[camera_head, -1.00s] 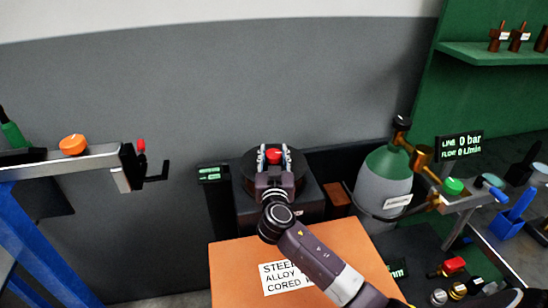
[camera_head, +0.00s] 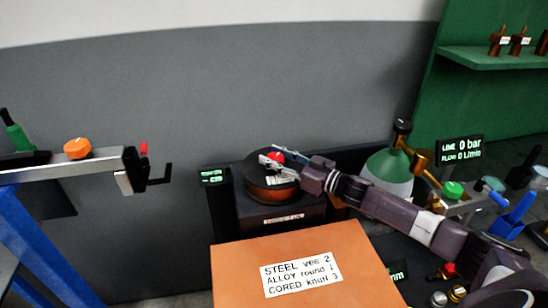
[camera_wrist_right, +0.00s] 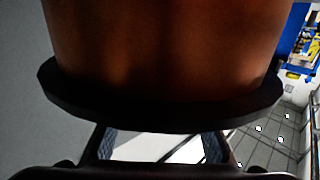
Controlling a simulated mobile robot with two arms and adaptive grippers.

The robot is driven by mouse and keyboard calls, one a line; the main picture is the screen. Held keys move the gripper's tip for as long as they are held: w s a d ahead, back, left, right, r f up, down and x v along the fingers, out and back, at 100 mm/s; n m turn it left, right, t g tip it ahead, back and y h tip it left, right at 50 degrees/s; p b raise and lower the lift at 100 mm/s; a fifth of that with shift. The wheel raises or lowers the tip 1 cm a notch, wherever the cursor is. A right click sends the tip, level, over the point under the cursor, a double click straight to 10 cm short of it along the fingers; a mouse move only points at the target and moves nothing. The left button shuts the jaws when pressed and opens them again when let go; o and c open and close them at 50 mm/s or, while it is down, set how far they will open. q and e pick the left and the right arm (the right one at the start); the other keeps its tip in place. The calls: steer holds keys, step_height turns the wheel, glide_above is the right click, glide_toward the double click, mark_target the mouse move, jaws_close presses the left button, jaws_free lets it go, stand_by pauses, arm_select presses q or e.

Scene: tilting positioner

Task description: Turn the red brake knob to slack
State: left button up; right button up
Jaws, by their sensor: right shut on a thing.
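The red brake knob (camera_head: 276,156) is at the centre of the dark top of a spool (camera_head: 268,190) with a brown side. My right gripper (camera_head: 277,159) reaches in from the right with its two fingers on either side of the knob, shut on it. In the right wrist view the spool's brown side and black flange (camera_wrist_right: 160,105) fill the upper part. The gripper's fingers (camera_wrist_right: 160,148) show below, their tips and the knob hidden behind the flange. Pale marks lie on the spool top beside the knob. My left gripper is out of view.
An orange box (camera_head: 300,245) with a lettered label stands in front. A small green display (camera_head: 212,177) is left of the spool; its text is unreadable. A grey and green gas cylinder (camera_head: 390,170) is behind my right arm. A bracket with an orange knob (camera_head: 77,148) is at left.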

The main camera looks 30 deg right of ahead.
mark_target(299, 166)
steer(key=n+g+y+b, duration=0.3)
steer(key=y+b, duration=0.1)
steer(key=b, duration=0.1)
steer(key=n+g+y+b, duration=0.2)
steer(key=b, duration=0.1)
steer(key=shift+f+n+g+y, duration=0.25)
steer(key=shift+n+g+y, duration=0.05)
steer(key=shift+s+a+r+n+g+y+b, duration=0.15)
steer(key=shift+n+g+y+b, duration=0.55)
steer(key=shift+b, duration=0.6)
steer(key=o, duration=1.2)
steer(key=shift+v, duration=3.7)
steer(key=shift+r, duration=0.15)
